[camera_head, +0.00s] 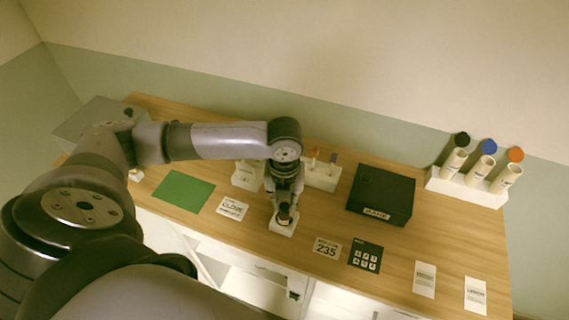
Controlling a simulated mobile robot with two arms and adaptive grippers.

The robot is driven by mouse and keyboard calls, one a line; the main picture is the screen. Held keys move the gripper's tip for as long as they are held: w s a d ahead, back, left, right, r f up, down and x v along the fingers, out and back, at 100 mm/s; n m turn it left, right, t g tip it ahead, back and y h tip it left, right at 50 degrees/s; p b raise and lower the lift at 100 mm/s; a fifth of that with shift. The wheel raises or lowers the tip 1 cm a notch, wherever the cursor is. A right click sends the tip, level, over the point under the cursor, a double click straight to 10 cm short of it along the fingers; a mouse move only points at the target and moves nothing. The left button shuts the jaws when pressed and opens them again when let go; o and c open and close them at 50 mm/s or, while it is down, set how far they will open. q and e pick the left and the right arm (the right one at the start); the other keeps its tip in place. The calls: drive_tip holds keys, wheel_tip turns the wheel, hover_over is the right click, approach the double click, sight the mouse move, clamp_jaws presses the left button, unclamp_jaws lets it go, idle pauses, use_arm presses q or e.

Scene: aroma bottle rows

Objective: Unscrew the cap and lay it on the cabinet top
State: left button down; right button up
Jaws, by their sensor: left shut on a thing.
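My left gripper (284,205) points down near the front edge of the wooden cabinet top (330,208). It is shut on the dark cap (284,209) of a small bottle, which stands in a white holder (283,228). The gripper fingers hide much of the cap and bottle, so I cannot tell whether the cap is still seated. My right gripper does not show.
A green mat (183,190) and a "CLOVE" card (232,208) lie to the left. A black box (381,194) stands right, with a "235" card (326,248) and a keypad card (365,256) in front.

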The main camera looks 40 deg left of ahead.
sight(285, 206)
use_arm(q)
drive_tip(key=shift+r, duration=0.65)
drive_tip(key=shift+r, duration=0.25)
drive_tip(key=shift+r, duration=1.85)
